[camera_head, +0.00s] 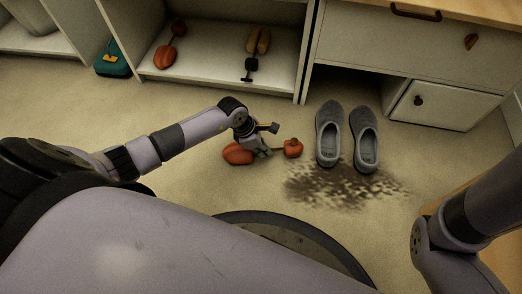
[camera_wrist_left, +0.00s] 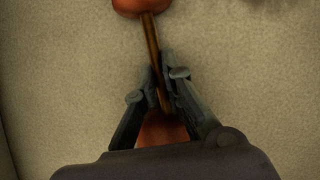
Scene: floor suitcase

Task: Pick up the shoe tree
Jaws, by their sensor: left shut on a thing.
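An orange-red shoe tree (camera_head: 237,154) lies on the beige carpet, with its smaller end (camera_head: 293,148) to the right. My left gripper (camera_head: 264,150) is shut on its thin middle rod. In the left wrist view the gripper's fingers (camera_wrist_left: 163,98) close on the brown rod, with one orange end of the shoe tree (camera_wrist_left: 142,4) at the top and the other partly hidden behind the gripper. I cannot tell whether the shoe tree touches the floor. Part of my right arm shows at the right edge, but its gripper is not in view.
Grey slippers (camera_head: 327,134) stand right of the shoe tree, beside a dark dirt patch (camera_head: 335,184). A teal bag (camera_head: 112,60) stands left. A drawer cabinet (camera_head: 400,55) is behind.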

